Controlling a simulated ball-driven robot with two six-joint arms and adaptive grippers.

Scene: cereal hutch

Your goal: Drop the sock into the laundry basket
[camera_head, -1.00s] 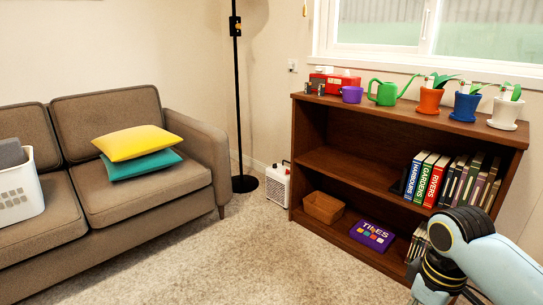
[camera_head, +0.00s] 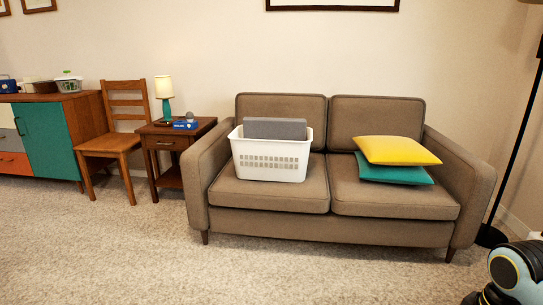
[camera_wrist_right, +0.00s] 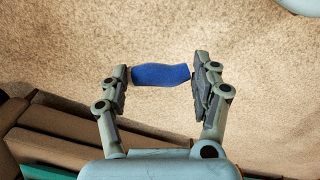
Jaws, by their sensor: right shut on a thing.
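The white laundry basket (camera_head: 300,160) stands upright on the left seat of the sofa in the head view. A grey block-like thing (camera_head: 275,128) sticks up above its rim. In the right wrist view my right gripper (camera_wrist_right: 160,75) is shut on the blue sock (camera_wrist_right: 161,74), which spans between its two fingers. Speckled beige carpet shows beyond the sock. In the head view only part of my right arm shows at the lower right corner, away from the basket; its gripper and the sock are not seen there. My left gripper is not in view.
The brown sofa (camera_head: 330,231) carries a yellow cushion (camera_head: 397,150) on a teal one (camera_head: 395,171). A side table (camera_head: 172,142) with a lamp and a wooden chair (camera_head: 124,143) stand left. A black lamp pole (camera_head: 520,135) stands right. The carpet in front is clear.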

